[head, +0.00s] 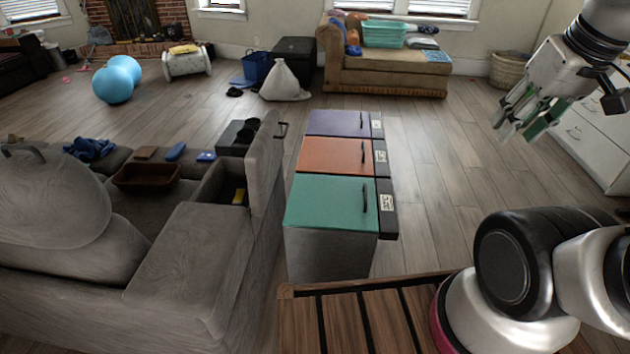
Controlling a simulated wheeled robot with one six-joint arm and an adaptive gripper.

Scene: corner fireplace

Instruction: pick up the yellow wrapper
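A small yellow item (239,196), perhaps the yellow wrapper, lies inside the open storage compartment of the grey sofa (190,250). The compartment's raised lid (264,165) stands upright on its right side. The compartment walls may hide part of the item, and it is too small to identify surely. Another yellow item (184,49) lies on a white cylindrical stand by the fireplace. My gripper (520,122) hangs in the air at the upper right, far from both. Its green-padded fingers look apart, with nothing visible between them.
Purple, orange and green lidded bins (332,204) stand right of the raised lid. A brown tray (146,176) and small blue items lie on the sofa. White drawers (590,145) are at right. Wooden floor (440,160) between bins and drawers is clear.

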